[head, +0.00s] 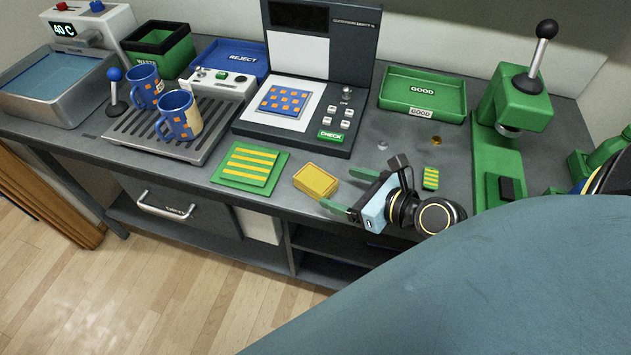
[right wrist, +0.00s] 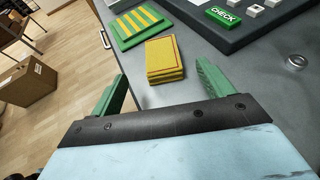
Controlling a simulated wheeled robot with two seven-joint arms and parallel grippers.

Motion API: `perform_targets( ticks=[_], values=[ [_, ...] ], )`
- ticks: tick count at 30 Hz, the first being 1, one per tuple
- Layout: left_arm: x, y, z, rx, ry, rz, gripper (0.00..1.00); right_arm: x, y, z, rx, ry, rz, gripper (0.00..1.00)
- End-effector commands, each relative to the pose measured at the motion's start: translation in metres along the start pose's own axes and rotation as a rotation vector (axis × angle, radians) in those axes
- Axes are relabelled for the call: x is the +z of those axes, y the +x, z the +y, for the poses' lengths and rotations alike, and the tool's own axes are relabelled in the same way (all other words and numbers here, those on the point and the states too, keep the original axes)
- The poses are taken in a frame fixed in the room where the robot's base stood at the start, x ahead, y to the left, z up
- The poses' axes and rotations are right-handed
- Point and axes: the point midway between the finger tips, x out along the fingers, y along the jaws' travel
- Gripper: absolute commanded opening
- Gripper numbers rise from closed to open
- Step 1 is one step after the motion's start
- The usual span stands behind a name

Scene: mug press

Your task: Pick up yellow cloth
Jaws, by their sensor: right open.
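The yellow cloth (head: 316,180) is a small folded stack with a thin reddish border line, lying flat near the front edge of the grey bench. It also shows in the right wrist view (right wrist: 164,58), ahead of the fingers. My right gripper (head: 345,190) is just to the right of the cloth in the head view, its green fingers apart and nothing between them. In the right wrist view my right gripper (right wrist: 162,78) has one finger on each side of the cloth's near end, and the cloth appears untouched. My left gripper is not seen.
A green pad with yellow stripes (head: 251,166) lies left of the cloth. The check station (head: 300,120) stands behind it. Two blue mugs (head: 179,115) stand on a grated tray. A green press (head: 512,110) and GOOD tray (head: 424,92) are at right.

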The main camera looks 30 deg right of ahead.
Motion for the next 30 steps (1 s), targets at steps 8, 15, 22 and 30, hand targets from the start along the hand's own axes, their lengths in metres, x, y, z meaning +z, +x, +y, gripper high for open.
perform_targets(
  ticks=[8,15,22,30],
  values=[
    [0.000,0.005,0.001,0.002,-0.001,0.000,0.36,0.000,0.036,0.001,0.002,-0.002,0.001,0.80],
    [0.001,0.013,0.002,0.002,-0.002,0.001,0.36,-0.003,0.063,-0.001,0.003,-0.004,0.000,0.80],
    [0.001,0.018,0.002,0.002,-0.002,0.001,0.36,-0.003,0.089,-0.001,0.002,-0.003,0.001,0.80],
    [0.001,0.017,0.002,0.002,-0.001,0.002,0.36,-0.002,0.090,-0.001,0.001,-0.004,0.002,0.76]
  ],
)
